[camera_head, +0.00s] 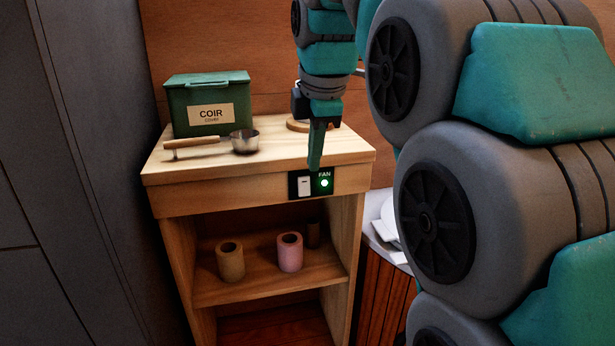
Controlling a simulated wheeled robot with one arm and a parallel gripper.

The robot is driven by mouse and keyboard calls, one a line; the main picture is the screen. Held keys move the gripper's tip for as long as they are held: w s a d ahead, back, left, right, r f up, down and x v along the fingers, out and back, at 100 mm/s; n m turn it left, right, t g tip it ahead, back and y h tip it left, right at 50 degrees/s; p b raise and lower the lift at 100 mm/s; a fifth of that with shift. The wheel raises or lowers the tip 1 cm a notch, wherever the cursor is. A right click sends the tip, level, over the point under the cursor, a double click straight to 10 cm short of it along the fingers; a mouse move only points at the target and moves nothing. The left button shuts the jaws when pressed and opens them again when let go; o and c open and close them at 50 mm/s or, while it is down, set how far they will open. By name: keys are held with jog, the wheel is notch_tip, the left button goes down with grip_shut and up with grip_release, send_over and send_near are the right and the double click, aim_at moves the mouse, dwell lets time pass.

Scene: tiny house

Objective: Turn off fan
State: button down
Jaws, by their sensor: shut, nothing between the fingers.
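The fan switch panel (313,184) is a dark plate on the front edge of the wooden cabinet. The fan itself does not show.
On the wooden cabinet (185,171) stand a green "COIR" box (190,94) and a small metal scoop (244,142) with a wooden handle. A round wooden thing is partly behind my gripper. A grey wall is at left.

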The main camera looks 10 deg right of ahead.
aim_at(304, 184)
jog(key=x, duration=0.6)
jog(key=w+x, duration=0.1)
jog(key=x, duration=0.3)
jog(key=shift+w+f, duration=0.15)
jog(key=shift+w, duration=1.3)
jog(key=shift+w+f+t+b, duration=0.1)
jog(key=shift+f+t+b, duration=0.15)
jog(key=shift+t+b, duration=0.1)
jog(key=shift+w+r, duration=0.1)
jog(key=shift+r, duration=0.25)
